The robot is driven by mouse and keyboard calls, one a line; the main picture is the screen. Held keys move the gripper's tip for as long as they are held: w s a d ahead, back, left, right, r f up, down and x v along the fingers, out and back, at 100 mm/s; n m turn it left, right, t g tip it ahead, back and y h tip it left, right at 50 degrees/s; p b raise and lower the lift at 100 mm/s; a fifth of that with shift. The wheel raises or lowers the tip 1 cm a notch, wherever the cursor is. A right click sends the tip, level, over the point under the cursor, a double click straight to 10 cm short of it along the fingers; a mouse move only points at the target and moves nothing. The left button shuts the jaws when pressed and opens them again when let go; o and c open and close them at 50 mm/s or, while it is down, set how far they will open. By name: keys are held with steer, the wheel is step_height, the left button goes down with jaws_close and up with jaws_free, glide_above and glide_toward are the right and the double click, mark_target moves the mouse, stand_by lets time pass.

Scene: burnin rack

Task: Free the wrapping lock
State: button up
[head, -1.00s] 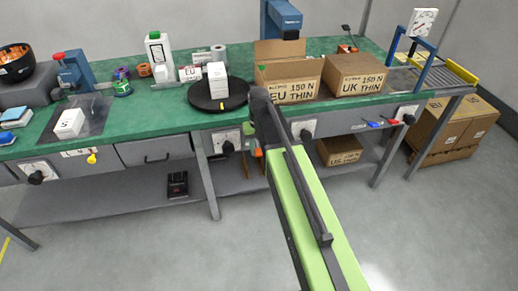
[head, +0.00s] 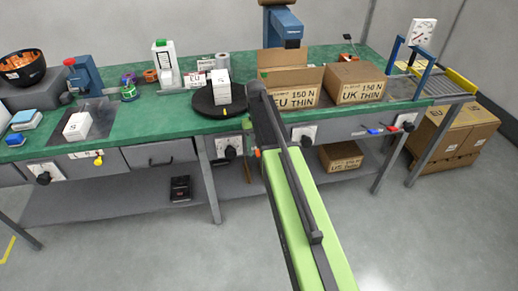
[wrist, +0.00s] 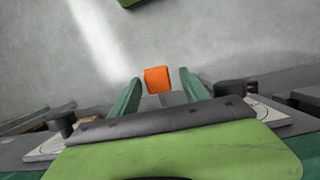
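An orange block (wrist: 158,80) shows in the wrist view between the two green fingers of my gripper (wrist: 159,77). The fingers are apart, with a narrow gap on each side of the block, so my gripper is open. In the head view a small orange part (head: 257,152) shows beside my arm at the bench front, between two dial panels. My arm hides most of that spot and the fingers. I cannot tell for certain that this orange piece is the wrapping lock.
The dial panels (head: 229,147) (head: 303,133) flank my arm on the bench front. The green bench (head: 150,112) carries a black turntable (head: 203,106) and open EU box (head: 291,97). A brown carton (head: 341,155) is on the lower shelf. The floor in front is clear.

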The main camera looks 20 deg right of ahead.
steer(key=shift+d, duration=0.15)
steer(key=shift+r, duration=0.1)
steer(key=shift+r+p, duration=0.25)
steer(key=shift+p, duration=0.15)
steer(key=p+v, duration=1.6)
steer(key=shift+w+r, duration=0.25)
steer(key=shift+r, duration=0.1)
steer(key=shift+c, duration=0.5)
